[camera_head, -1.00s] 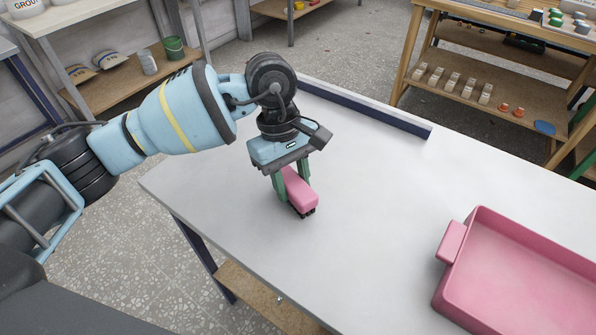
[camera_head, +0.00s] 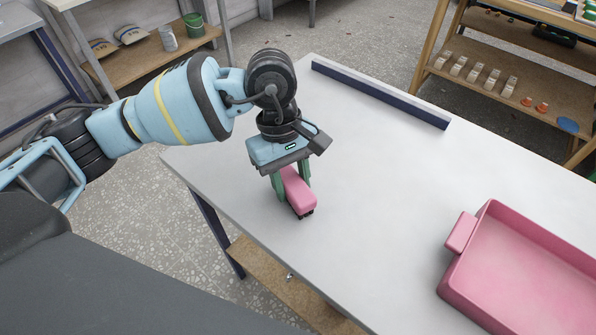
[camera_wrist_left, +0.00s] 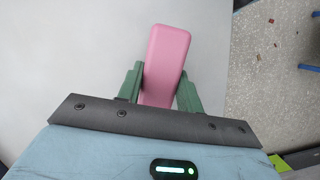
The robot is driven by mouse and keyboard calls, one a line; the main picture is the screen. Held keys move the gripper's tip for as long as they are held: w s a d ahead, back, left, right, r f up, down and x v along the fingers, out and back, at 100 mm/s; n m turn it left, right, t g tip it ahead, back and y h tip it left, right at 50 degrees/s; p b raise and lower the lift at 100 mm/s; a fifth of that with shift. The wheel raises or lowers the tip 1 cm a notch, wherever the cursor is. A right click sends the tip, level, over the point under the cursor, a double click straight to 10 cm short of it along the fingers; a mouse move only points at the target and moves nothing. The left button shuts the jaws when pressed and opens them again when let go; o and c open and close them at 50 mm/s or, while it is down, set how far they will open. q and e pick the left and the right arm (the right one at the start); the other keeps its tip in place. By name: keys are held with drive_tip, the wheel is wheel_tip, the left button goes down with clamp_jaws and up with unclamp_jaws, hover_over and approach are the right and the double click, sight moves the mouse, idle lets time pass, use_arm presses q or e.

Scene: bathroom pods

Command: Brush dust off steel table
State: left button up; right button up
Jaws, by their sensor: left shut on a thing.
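The steel table (camera_head: 370,215) is a pale grey top running across the head view, with a slightly mottled surface; I cannot make out separate dust. My left gripper (camera_head: 291,190) points down over the table's near left part. Its green fingers are shut on a pink brush (camera_head: 300,197) with dark bristles underneath. The bristles are at or very near the tabletop; I cannot tell whether they touch. In the left wrist view the pink brush (camera_wrist_left: 167,55) sits between the two fingers (camera_wrist_left: 160,90) over the grey top. My right gripper is not in view.
A pink tray (camera_head: 462,232) with a side handle stands on the table at the right. A dark blue raised strip (camera_head: 380,97) runs along the far edge. Wooden shelves (camera_head: 500,75) stand behind. The tabletop between brush and tray is clear.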

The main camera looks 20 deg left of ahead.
use_arm(q)
drive_tip(key=shift+s+a+f, duration=0.1)
drive_tip(key=shift+s+f, duration=0.05)
drive_tip(key=shift+s, duration=0.05)
drive_tip(key=shift+s+a+r+p, duration=0.1)
drive_tip(key=shift+s+a+p, duration=0.15)
drive_tip(key=shift+s, duration=0.65)
drive_tip(key=shift+s+a+r+p, duration=0.1)
drive_tip(key=shift+s+a, duration=0.25)
drive_tip(key=shift+s, duration=0.5)
drive_tip(key=shift+s+d+f, duration=0.1)
drive_tip(key=shift+s+d, duration=0.15)
drive_tip(key=shift+d, duration=0.5)
drive_tip(key=shift+w+d+b, duration=0.25)
drive_tip(key=shift+w+b, duration=0.1)
drive_tip(key=shift+w, duration=0.25)
drive_tip(key=shift+w+d+b, duration=0.2)
drive_tip(key=shift+w+b, duration=0.1)
drive_tip(key=shift+w, duration=0.3)
drive_tip(key=shift+w+d, duration=0.2)
drive_tip(key=shift+w, duration=0.5)
drive_tip(key=shift+w, duration=0.1)
